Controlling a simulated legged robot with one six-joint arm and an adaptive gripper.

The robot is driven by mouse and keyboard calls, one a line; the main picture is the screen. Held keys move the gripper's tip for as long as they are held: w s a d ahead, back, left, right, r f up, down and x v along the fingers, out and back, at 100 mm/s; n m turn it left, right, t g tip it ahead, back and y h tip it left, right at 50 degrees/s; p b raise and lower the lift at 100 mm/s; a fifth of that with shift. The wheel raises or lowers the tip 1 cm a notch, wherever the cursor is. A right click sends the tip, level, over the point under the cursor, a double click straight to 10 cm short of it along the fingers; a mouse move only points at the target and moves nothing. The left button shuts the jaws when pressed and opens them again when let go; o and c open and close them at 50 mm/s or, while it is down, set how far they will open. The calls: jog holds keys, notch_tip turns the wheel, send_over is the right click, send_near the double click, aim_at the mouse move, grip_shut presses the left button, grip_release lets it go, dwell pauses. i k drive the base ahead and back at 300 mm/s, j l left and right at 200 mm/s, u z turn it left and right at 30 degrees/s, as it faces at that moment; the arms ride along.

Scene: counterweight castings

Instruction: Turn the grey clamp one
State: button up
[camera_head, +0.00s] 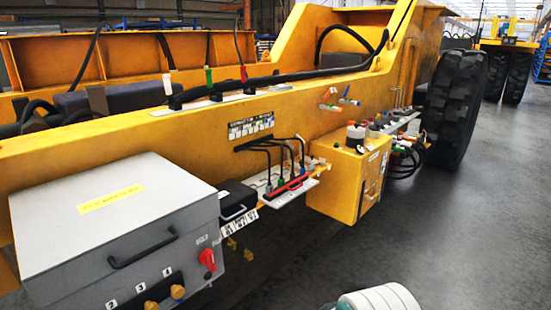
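I cannot pick out a grey clamp with certainty. On top of the long yellow beam (150,140), three cable fittings stand in a row: one with a pale grey-white sleeve (168,84), one green (209,78) and one red (243,73). A small shelf on the beam's side holds a connector block with a red bar (290,188) and several black cables. Two small valves with a red handle (328,98) and a blue-green handle (348,97) stick out of the beam.
A large grey control box (120,225) with a handle and red rotary switch (207,259) juts out at left. A yellow tank (345,180) with caps juts out mid-view. A white ribbed object (380,298) shows at the bottom edge. The floor (460,220) at right is clear.

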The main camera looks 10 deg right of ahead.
aim_at(311, 166)
jog(key=i+l+z, duration=0.2)
jog(key=i, duration=0.7)
jog(key=i+z, duration=0.25)
jog(key=i, duration=0.7)
jog(key=i+j+z, duration=0.2)
jog(key=i, duration=0.7)
jog(key=i+l, duration=0.05)
jog(key=l, duration=0.05)
